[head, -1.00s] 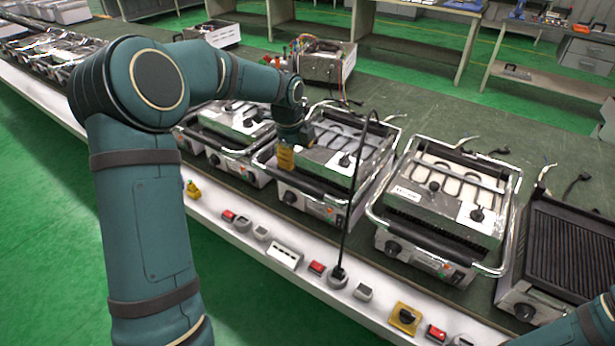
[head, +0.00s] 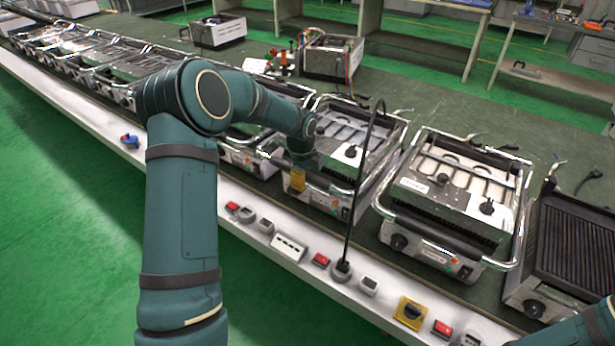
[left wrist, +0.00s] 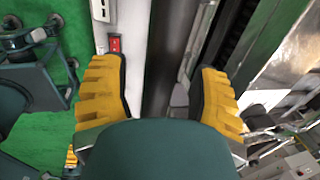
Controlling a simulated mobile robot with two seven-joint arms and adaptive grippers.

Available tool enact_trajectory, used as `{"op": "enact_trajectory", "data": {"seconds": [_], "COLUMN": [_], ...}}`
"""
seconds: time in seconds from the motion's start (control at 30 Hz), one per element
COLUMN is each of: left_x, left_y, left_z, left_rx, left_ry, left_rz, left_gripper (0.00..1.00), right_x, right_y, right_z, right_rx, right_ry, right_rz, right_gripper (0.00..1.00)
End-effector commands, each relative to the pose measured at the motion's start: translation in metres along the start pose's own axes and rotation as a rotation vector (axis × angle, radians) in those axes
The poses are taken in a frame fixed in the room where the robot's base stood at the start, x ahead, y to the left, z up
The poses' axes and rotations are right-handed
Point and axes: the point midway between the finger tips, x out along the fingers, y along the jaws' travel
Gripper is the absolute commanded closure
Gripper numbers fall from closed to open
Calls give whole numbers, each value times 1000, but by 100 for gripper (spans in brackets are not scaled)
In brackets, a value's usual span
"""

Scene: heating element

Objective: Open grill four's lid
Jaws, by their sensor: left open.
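A chrome and black contact grill (head: 352,133) stands on the bench, its lid down. Its label is too small to read, so I cannot tell its number. My left gripper (head: 297,180), with yellow fingertips, is at the front of this grill, by its dark handle bar (head: 325,188). In the left wrist view my left gripper (left wrist: 165,95) is open, and the dark handle bar (left wrist: 172,50) runs between its fingers. The fingers look apart from the bar. My arm hides part of the grill's left side. My right gripper is out of view.
Another closed grill (head: 455,195) stands to the right, then a ribbed open plate (head: 575,245). More grills line the bench at left. A black cable (head: 358,190) rises before the grill.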

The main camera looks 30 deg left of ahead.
Motion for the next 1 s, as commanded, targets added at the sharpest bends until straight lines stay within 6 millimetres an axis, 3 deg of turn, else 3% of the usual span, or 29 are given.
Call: {"op": "enact_trajectory", "data": {"seconds": [0.27,0.47,0.77,1.0], "left_x": [1,1,1,-11], "left_y": [0,0,0,-4], "left_z": [0,0,0,0], "left_rx": [0,0,0,0], "left_ry": [0,0,0,0], "left_rz": [0,0,1,-1], "left_gripper": [39,100,100,100], "right_x": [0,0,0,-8], "right_y": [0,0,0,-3], "right_z": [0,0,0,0], "right_rx": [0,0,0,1], "right_ry": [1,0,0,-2], "right_rz": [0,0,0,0], "right_gripper": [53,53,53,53]}}
